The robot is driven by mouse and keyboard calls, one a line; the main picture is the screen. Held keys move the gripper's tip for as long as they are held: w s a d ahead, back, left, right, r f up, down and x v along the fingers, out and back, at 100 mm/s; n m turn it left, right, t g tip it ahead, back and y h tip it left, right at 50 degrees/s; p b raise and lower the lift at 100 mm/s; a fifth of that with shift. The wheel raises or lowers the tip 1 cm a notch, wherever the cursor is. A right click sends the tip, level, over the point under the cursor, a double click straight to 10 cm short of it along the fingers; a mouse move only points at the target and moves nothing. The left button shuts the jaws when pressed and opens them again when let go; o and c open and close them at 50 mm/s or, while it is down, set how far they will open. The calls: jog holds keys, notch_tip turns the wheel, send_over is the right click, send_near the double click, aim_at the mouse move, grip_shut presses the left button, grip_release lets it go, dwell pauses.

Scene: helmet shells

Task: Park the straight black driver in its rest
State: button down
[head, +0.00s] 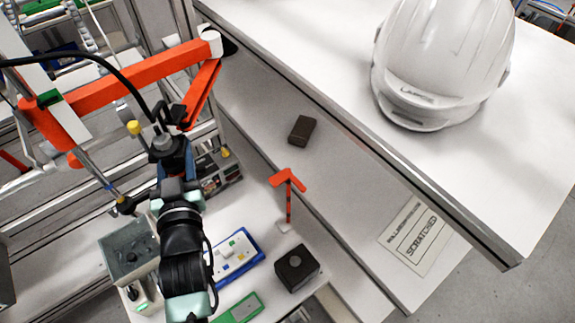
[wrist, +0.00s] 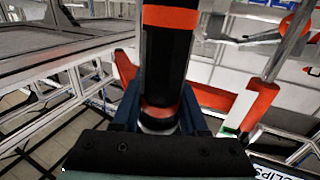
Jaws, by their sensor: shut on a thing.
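My gripper (head: 175,165) is shut on the straight black driver (wrist: 168,60), a dark cylinder with orange bands. In the wrist view the driver stands between the blue fingers (wrist: 160,115). In the head view only its grey-black top end (head: 163,143) shows beside the orange arm, with a black cable curving off to the left; my wrist and gripper hide the rest of it. I cannot tell for sure which item is the driver's rest. A black block with a round feature on top (head: 296,268) stands on the lower bench, right of my arm, apart from the driver.
An orange jointed arm (head: 120,80) crosses close behind my gripper. A white helmet (head: 442,65) sits on the upper shelf.

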jog(key=s+d+b, duration=0.1)
jog(key=d+b, duration=0.7)
jog(key=b, duration=0.1)
jog(key=shift+s+d, duration=0.15)
jog(key=shift+s, duration=0.2)
jog(key=shift+b, duration=0.4)
jog(key=s+d+b, duration=0.2)
jog(key=d+b, duration=0.5)
jog(key=d, duration=0.2)
jog(key=shift+d, duration=0.4)
jog(key=shift+r, duration=0.15)
